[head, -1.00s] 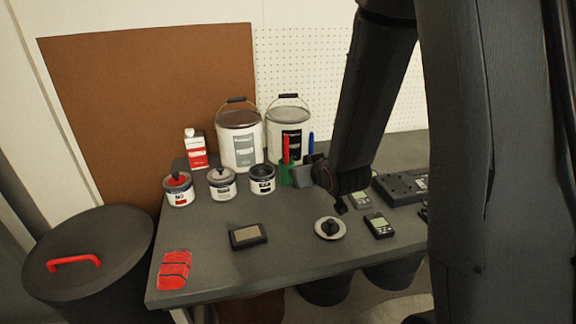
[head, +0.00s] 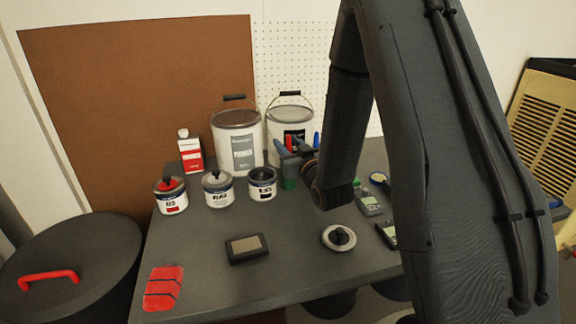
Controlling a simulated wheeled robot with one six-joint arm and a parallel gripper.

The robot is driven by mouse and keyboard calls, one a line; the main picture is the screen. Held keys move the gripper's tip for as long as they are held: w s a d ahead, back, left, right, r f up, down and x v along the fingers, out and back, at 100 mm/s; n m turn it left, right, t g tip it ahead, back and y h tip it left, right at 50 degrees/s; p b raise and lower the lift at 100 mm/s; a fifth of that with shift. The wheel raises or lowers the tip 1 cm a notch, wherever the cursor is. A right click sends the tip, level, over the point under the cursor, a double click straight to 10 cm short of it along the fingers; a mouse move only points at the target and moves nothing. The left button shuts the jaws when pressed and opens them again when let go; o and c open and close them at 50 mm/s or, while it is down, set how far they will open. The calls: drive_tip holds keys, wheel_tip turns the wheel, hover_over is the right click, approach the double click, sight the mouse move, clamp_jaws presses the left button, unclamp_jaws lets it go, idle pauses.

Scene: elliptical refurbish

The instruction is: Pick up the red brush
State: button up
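The red brush (head: 289,142) shows only as a short piece of red handle above a green cup (head: 288,184); its lower part is hidden. My gripper (head: 291,150) is at the cup, coming in from the right. Its two dark fingers are apart, with the red handle showing between or just behind them. I cannot tell whether either finger touches it. A blue handle (head: 316,140) stands just to the right, partly hidden by my gripper.
Two large buckets (head: 237,145) stand close behind the cup. Several small paint cans (head: 262,184) stand to its left. A round disc tool (head: 339,237), a sanding block (head: 246,248) and red pads (head: 164,288) lie in front. The table (head: 215,278) is clear between them.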

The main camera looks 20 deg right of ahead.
drive_tip(key=shift+w+a, duration=0.15)
drive_tip(key=shift+w, duration=0.5)
drive_tip(key=shift+w+a, duration=0.15)
drive_tip(key=shift+w, duration=0.5)
clamp_jaws()
drive_tip(key=shift+r, duration=0.2)
